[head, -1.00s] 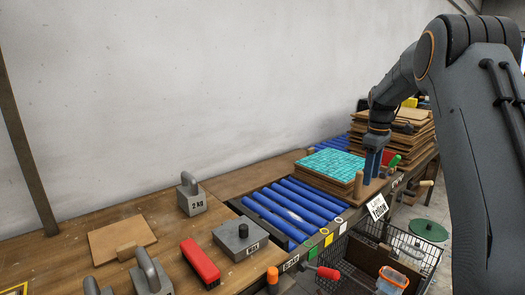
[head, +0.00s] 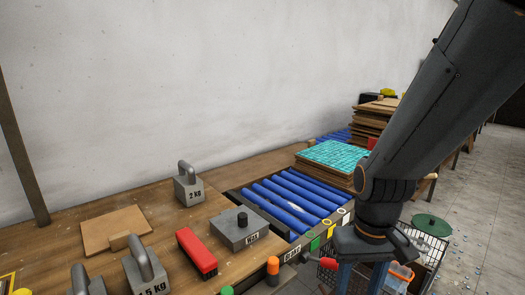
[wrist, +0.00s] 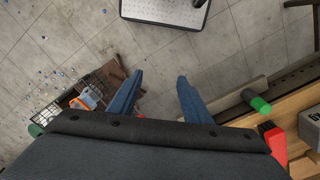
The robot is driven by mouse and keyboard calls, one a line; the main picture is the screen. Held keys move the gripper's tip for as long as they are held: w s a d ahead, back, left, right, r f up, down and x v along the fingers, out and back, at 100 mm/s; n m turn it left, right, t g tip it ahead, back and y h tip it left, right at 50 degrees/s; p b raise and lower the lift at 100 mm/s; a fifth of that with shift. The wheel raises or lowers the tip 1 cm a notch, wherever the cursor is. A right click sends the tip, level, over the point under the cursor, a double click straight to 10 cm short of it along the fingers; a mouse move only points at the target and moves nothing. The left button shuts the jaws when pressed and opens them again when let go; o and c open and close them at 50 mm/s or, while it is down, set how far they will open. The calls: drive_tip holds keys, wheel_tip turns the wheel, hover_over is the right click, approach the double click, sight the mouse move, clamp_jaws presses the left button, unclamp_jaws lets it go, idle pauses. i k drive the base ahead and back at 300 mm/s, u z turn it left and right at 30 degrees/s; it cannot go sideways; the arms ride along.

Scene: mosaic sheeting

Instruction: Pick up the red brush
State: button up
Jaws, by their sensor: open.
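The red brush (head: 197,252) is a red block with a dark underside, lying on the wooden bench between the grey weights and the flat grey block. A red piece that looks like the brush (wrist: 276,146) shows at the right of the wrist view, partly hidden by my gripper's housing. My gripper (head: 357,282) points down off the bench's front edge, to the right of the brush and apart from it. In the wrist view, my gripper (wrist: 158,77) has its two blue fingers spread with nothing between them, above the floor.
Grey weights (head: 188,190) and a flat knobbed grey block (head: 238,232) stand near the brush. Blue rollers (head: 290,206) and a teal mosaic stack (head: 334,155) lie to the right. A wire basket (head: 428,250) stands below the bench. Green and orange knobs (head: 273,265) line the front edge.

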sight(205, 261)
drive_tip(key=u, duration=1.15)
